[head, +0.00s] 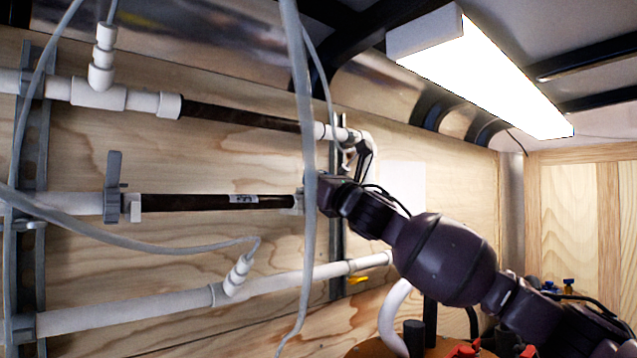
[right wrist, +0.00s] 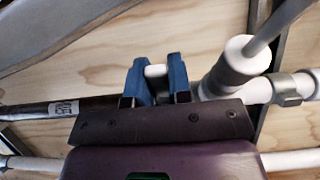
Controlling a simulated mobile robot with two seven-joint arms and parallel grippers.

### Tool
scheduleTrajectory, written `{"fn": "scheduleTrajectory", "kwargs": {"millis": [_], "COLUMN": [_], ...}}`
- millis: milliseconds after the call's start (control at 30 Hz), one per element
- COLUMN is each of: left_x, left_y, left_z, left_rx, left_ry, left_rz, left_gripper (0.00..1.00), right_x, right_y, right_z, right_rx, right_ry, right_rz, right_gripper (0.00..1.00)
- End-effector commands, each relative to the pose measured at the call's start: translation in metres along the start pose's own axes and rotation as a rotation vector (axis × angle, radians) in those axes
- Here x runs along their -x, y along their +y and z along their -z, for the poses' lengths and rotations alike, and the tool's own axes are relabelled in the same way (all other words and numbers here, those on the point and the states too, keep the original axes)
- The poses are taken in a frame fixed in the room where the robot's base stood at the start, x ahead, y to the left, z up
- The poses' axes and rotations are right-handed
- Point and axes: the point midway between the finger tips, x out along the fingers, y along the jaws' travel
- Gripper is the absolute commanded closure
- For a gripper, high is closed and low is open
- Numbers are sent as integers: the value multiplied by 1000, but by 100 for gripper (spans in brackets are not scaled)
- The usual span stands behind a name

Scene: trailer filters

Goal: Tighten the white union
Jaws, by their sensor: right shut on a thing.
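My right gripper (head: 311,196) reaches in from the right to the right end of the middle dark pipe (head: 215,202). In the right wrist view its blue fingers (right wrist: 156,82) are shut on a small white piece (right wrist: 155,71), which I take to be the white union. The fingers hide most of it, so I cannot tell how tight it is. The dark pipe (right wrist: 85,106) runs up to the fingers from the left, with a label on it. A larger white fitting (right wrist: 237,62) stands just right of the fingers. My left gripper is not in view.
An upper dark pipe (head: 240,117) and a lower white pipe (head: 125,312) run along the plywood wall (head: 275,240). A grey handle (head: 114,172) stands at the middle pipe's left. A loose grey hose (head: 308,110) hangs close in front of my right gripper.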

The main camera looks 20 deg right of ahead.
Motion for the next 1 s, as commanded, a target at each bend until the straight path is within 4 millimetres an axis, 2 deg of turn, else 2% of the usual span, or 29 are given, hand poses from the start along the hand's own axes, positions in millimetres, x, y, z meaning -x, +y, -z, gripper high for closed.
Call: {"fn": "scheduleTrajectory", "kwargs": {"millis": [433,467,600,867,1000], "left_x": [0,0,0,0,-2], "left_y": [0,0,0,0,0], "left_z": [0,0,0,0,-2], "left_rx": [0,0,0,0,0], "left_ry": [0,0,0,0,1], "left_rz": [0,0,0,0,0], "left_gripper": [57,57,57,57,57], "right_x": [0,0,0,0,8], "right_y": [-1,-1,-1,-2,-2], "right_z": [-2,-2,-1,0,0], "right_rx": [-3,-3,-2,-1,1], "right_ry": [14,14,14,16,15], "right_rz": [3,3,4,5,5], "right_gripper": [100,76,55,55,55]}}
